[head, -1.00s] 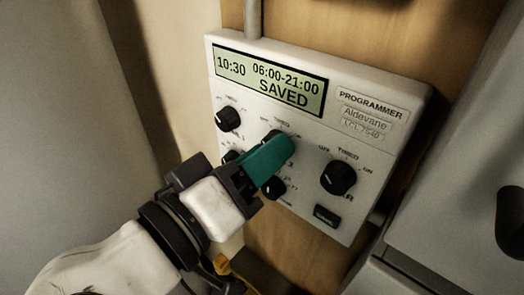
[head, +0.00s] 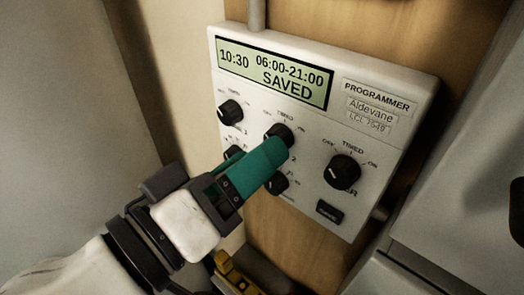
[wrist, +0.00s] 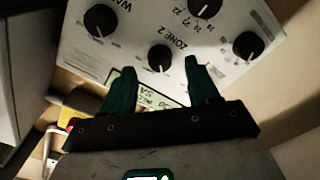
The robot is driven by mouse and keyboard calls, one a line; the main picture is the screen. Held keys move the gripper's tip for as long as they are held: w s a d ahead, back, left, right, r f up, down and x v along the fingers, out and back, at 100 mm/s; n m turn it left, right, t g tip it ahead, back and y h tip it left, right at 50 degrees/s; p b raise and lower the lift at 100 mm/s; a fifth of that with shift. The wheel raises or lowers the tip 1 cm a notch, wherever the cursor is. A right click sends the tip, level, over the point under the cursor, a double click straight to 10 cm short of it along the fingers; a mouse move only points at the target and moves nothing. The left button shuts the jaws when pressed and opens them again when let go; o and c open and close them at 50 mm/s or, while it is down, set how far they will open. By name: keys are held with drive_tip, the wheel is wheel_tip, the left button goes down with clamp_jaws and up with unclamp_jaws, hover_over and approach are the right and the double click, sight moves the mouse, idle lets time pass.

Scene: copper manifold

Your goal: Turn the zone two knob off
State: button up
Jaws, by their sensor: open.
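The zone two knob (head: 278,133) is black and round, in the upper middle of the white programmer panel. It also shows in the wrist view (wrist: 160,58), beside the "ZONE 2" label. A pale mark on it seems to point toward the display side, where "TIMED" is printed; its exact setting is hard to read. My gripper (wrist: 157,68) is open, with teal fingers apart and the knob seen between and just beyond their tips. In the head view my gripper (head: 272,152) covers the panel just below the knob. I cannot tell whether a finger touches it.
The programmer (head: 392,150) has a display (head: 275,73) reading 10:30, 06:00-21:00, SAVED. Other knobs stand close by: upper left (head: 229,112), lower left (head: 234,153), lower middle (head: 277,183) and right (head: 342,172). A dark button (head: 329,211) is below. A yellow object (head: 236,275) lies underneath.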

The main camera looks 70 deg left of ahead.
drive_tip(key=v, duration=0.8)
drive_tip(key=shift+b, duration=0.45)
